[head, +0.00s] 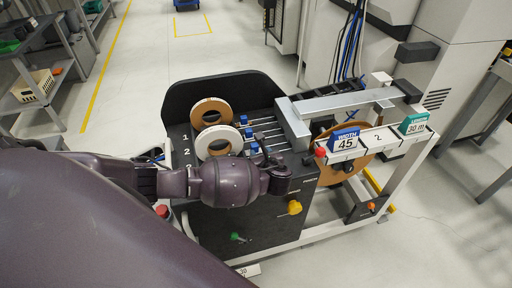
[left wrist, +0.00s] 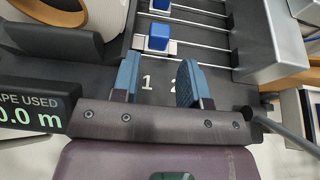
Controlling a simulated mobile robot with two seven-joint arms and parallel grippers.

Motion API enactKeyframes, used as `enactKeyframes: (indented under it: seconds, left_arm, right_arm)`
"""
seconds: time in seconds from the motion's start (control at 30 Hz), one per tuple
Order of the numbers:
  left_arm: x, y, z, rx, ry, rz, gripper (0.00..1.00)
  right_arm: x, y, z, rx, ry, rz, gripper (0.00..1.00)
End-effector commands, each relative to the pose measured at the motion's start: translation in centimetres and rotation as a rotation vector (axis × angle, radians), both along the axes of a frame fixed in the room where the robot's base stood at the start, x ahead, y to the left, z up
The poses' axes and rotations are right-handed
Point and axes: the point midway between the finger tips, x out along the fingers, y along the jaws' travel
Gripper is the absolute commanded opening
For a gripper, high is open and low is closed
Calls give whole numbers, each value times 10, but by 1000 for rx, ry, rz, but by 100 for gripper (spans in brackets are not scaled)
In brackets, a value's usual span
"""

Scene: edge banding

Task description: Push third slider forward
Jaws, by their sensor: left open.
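Several sliders with blue blocks run on metal rods in the black edge banding machine. In the head view I see blue blocks at the back (head: 243,119), in the middle (head: 248,133) and nearest to my arm, likely the third slider (head: 254,147). The left wrist view shows a nearer blue block (left wrist: 159,37) and a farther one (left wrist: 161,5). My left gripper (left wrist: 158,84) is open and empty, its blue-padded fingers apart over the dark panel with the numbers 1 and 2. The nearer block lies beyond the fingertips, apart from them. In the head view the gripper (head: 276,172) is beside the rods. My right gripper is out of view.
A brown tape roll (head: 197,106) and a white roll (head: 201,146) stand left of the sliders. A grey metal bar (head: 340,103) borders the rods on the right. Width sign 45 (head: 345,141) stands on a white shelf. A display (left wrist: 30,108) is left of the gripper.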

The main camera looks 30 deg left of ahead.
Motion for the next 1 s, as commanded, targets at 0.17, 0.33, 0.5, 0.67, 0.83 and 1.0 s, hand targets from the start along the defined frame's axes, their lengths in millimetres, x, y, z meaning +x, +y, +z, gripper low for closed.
enactKeyframes:
  seconds: [0.17,0.33,0.5,0.67,0.83,1.0]
  left_arm:
    - [20,23,-13,1,-2,1,40]
    - [33,39,-22,1,-1,0,40]
    - [41,48,-27,-1,-1,-1,40]
    - [43,50,-28,-2,-1,0,40]
    - [43,50,-28,-2,-1,0,40]
    - [43,50,-28,-2,-1,0,19]
  right_arm:
    - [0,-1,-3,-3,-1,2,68]
    - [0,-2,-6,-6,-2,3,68]
    - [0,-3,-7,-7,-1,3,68]
    - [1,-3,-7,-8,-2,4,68]
    - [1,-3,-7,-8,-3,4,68]
    - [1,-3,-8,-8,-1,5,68]
